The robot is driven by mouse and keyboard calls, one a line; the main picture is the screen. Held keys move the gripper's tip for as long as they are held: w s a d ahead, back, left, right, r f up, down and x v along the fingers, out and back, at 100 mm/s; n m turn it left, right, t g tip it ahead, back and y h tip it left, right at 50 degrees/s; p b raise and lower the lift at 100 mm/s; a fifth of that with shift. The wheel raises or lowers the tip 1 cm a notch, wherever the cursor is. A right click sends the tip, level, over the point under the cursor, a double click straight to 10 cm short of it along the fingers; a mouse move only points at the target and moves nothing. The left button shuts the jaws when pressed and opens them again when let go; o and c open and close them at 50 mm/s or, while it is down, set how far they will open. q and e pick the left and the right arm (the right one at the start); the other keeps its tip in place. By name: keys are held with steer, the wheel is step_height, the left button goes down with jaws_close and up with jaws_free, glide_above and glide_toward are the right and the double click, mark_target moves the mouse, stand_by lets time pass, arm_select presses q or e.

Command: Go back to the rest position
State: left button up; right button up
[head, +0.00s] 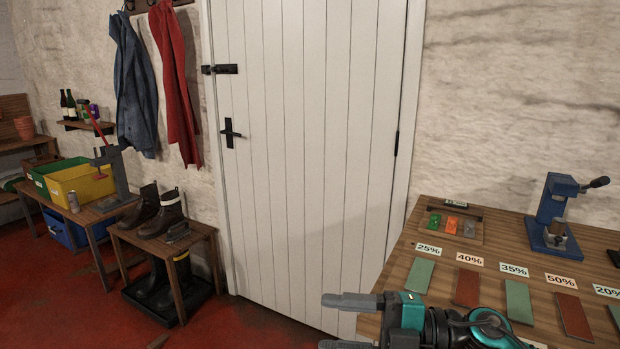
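My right gripper (331,322) shows at the bottom, right of centre, in front of the wooden table's near left corner. Its two grey fingers point left and stand apart with nothing between them. Part of the lower finger is cut off by the bottom edge of the picture. My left gripper is not in view.
The wooden table (446,262) at right bears percent labels, green and red tiles, and a blue press (553,215). A white door (310,130) stands behind. A bench with boots (162,212) and yellow (80,182) and green bins are at left. Red floor (240,325) is free before the door.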

steer(key=s+d+f+m+t+h, duration=0.2)
steer(key=d+f+m+t+h, duration=0.1)
steer(key=f+m, duration=0.3)
steer(key=s+d+f+m+t+h+p, duration=0.1)
steer(key=d+f+m+t+h, duration=0.3)
steer(key=m, duration=0.7)
steer(key=s+d+f+m+t+h+p, duration=0.1)
steer(key=s+d+f+m+t+h, duration=0.2)
steer(key=f+m+h, duration=0.4)
step_height(320, 180, down, 2)
steer(key=shift+d+f+m+t, duration=0.1)
steer(key=shift+d+m+t, duration=0.55)
steer(key=shift+d, duration=0.35)
steer(key=s+f+g, duration=0.1)
steer(key=s+f, duration=0.1)
steer(key=s+d+f+m+g+h, duration=0.1)
steer(key=s+f, duration=0.1)
steer(key=s+f+m+g, duration=0.1)
steer(key=s+f, duration=0.1)
steer(key=s, duration=0.1)
steer(key=shift+d+h, duration=0.15)
steer(key=shift+h, duration=0.25)
